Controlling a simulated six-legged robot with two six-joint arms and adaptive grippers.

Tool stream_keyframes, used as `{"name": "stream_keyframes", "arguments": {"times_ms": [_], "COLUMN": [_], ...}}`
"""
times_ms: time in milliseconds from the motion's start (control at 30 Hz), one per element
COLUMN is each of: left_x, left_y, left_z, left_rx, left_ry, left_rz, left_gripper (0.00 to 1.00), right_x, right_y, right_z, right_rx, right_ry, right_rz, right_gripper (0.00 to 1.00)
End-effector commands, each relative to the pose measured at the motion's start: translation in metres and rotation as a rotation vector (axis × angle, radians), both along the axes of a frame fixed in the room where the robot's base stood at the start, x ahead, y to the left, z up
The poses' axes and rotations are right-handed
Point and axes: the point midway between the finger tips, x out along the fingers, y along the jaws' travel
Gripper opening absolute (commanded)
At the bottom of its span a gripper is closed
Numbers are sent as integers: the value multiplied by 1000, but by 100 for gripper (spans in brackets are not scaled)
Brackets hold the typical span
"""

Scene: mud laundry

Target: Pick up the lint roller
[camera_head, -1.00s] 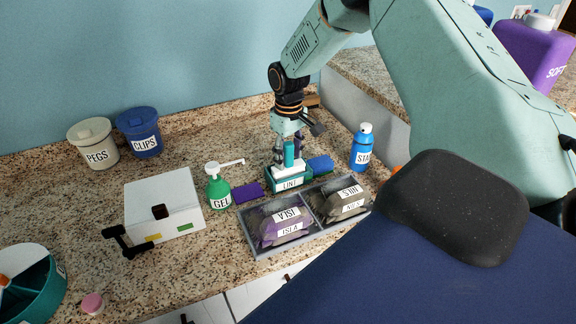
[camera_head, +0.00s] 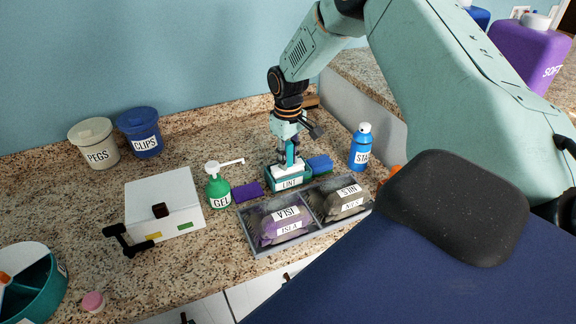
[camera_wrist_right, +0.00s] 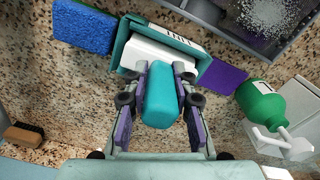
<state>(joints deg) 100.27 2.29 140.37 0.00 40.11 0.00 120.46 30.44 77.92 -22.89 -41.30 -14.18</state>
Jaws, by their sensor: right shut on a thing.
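The lint roller stands upright in a teal holder labelled LINT (camera_head: 290,184) on the granite counter. Its teal handle (camera_wrist_right: 160,98) shows in the wrist view between the fingers, above the white roller part (camera_wrist_right: 150,50) in the holder. My right gripper (camera_head: 290,160) points down over the holder and is shut on the handle; in the wrist view its purple-sided fingers (camera_wrist_right: 160,90) press the handle from both sides. My left gripper is not in view.
A green GEL pump bottle (camera_head: 218,188) and purple sponge (camera_head: 247,192) stand left of the holder. A blue sponge (camera_head: 320,164) and blue STAIN bottle (camera_head: 361,148) are right. A grey divided tray (camera_head: 262,248) with bags lies in front.

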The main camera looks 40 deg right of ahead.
Motion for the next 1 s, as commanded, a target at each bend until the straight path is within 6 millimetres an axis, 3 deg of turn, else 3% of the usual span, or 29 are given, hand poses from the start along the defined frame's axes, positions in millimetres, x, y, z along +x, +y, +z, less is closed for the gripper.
{"name": "stream_keyframes", "arguments": {"times_ms": [367, 800, 1000], "left_x": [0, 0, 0], "left_y": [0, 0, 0], "left_z": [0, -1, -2], "left_rx": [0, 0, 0], "left_ry": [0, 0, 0], "left_rz": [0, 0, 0], "left_gripper": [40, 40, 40], "right_x": [1, 1, 0], "right_y": [0, 0, 0], "right_z": [5, 82, 99], "right_rx": [0, -1, 0], "right_ry": [-2, -5, -1], "right_rz": [0, 0, -1], "right_gripper": [0, 0, 0]}}
